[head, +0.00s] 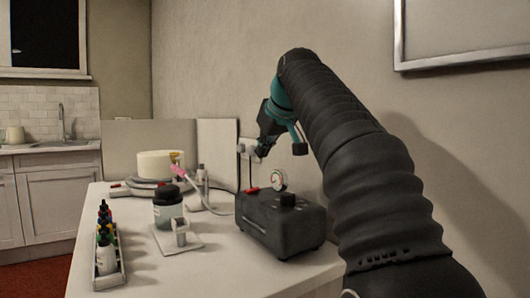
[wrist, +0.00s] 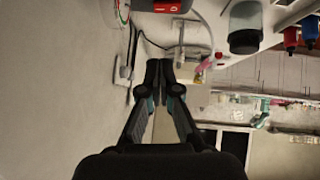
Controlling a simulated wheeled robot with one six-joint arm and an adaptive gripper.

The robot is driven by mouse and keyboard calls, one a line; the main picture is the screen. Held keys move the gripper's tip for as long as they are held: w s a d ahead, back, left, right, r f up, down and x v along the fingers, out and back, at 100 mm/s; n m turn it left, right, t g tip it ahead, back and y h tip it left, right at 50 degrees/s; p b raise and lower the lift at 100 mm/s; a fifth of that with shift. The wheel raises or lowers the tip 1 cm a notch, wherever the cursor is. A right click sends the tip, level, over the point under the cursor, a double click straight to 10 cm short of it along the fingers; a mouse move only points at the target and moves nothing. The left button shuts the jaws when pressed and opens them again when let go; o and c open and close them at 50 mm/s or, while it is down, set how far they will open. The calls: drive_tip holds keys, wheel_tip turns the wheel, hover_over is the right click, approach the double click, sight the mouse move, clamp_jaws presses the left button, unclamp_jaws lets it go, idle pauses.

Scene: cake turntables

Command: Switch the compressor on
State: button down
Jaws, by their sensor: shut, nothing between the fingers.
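The compressor (head: 283,228) is a black box on the right part of the white table. A red switch (head: 251,190) sits on its top at the left, near a round white gauge (head: 279,179) and a black knob (head: 288,199). I cannot tell the switch's position. My gripper (head: 262,150) is shut and empty, above and behind the compressor near the wall, apart from the switch.
A dark jar (head: 168,204), a cake on a turntable (head: 155,165) and a rack of bottles (head: 107,250) stand left of the compressor. The wall is close; a wall fitting (wrist: 123,72) with a cable is near my fingers.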

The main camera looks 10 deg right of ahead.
drive_tip(key=b, duration=0.1)
hover_over(257, 194)
wheel_tip(257, 194, down, 5)
drive_tip(key=shift+a+r, duration=0.1)
wheel_tip(257, 194, down, 2)
drive_tip(key=shift+w+f+b, duration=0.1)
drive_tip(key=shift+f+b, duration=0.15)
drive_tip(key=shift+b, duration=0.45)
drive_tip(key=shift+w+d+f, duration=0.1)
drive_tip(key=shift+d+f, duration=0.15)
drive_tip(key=shift+f, duration=0.5)
drive_tip(key=shift+a, duration=0.1)
